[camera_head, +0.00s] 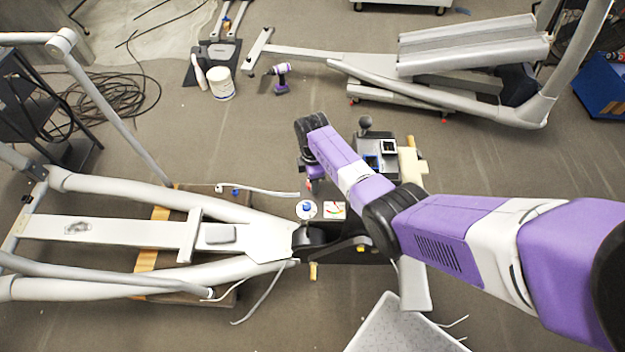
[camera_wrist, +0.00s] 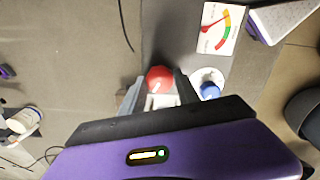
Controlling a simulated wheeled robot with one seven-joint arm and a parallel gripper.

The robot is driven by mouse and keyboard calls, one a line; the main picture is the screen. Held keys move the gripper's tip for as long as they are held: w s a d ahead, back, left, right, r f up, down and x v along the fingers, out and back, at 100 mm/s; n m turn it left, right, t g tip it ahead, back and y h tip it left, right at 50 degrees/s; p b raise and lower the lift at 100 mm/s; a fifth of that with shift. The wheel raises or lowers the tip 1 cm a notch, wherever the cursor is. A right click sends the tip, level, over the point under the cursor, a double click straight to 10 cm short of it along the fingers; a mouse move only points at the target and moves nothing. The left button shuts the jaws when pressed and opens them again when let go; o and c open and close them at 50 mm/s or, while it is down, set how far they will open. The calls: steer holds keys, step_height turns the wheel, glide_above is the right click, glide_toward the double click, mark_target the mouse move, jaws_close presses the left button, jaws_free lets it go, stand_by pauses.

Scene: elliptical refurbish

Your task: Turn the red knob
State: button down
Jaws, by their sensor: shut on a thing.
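The red knob (camera_wrist: 159,75) is round with a pale mark on its near side, and in the wrist view it sits between my fingertips. My gripper (camera_wrist: 160,92) is shut on it, with one finger on each side. In the head view my gripper (camera_head: 309,186) points down beside the elliptical's front end, and the red knob is mostly hidden there. A gauge card (camera_wrist: 218,28) with a red pointer and a coloured arc lies at the upper right of the wrist view. It also shows in the head view (camera_head: 334,210).
A blue knob (camera_wrist: 209,90) on a white disc stands close to my right finger. The grey elliptical frame (camera_head: 120,232) spreads to the left. A small box with a lever (camera_head: 377,155) stands behind my arm. A light tray (camera_head: 400,325) is at the bottom.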

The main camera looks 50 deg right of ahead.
steer(key=shift+n, duration=1.3)
steer(key=c, duration=0.9)
jaws_free()
steer(key=shift+r, duration=0.15)
step_height(320, 180, up, 8)
steer(key=shift+f+p, duration=0.25)
steer(key=shift+p, duration=0.1)
